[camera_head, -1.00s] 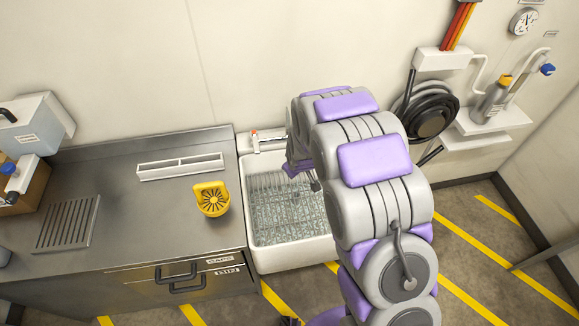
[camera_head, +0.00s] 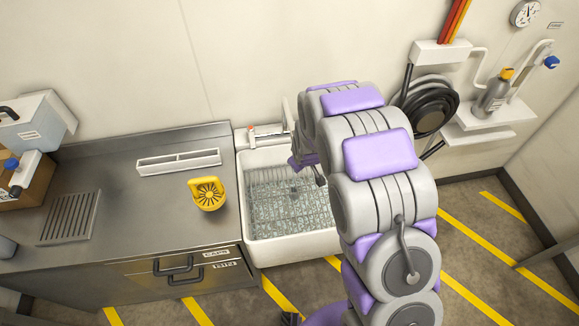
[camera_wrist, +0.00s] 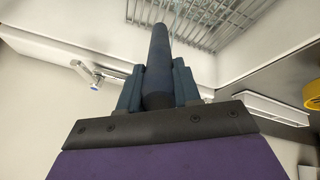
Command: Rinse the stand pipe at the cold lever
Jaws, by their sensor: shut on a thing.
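My gripper (camera_wrist: 158,88) is shut on the dark blue stand pipe (camera_wrist: 158,48), which sticks out past the fingertips in the wrist view. The pipe points toward the metal grid in the white sink (camera_head: 293,252). A tap fitting (camera_head: 265,131) with a red mark sits at the sink's back edge. In the wrist view a chrome tap (camera_wrist: 95,76) is left of the gripper, apart from the pipe.
A steel counter (camera_head: 120,225) adjoins the sink on the left. It carries a yellow slotted cup (camera_head: 208,194), a long white divided tray (camera_head: 178,162) and a drain grille (camera_head: 68,217). A coiled black hose (camera_head: 430,110) hangs at right. The striped floor at right looks clear.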

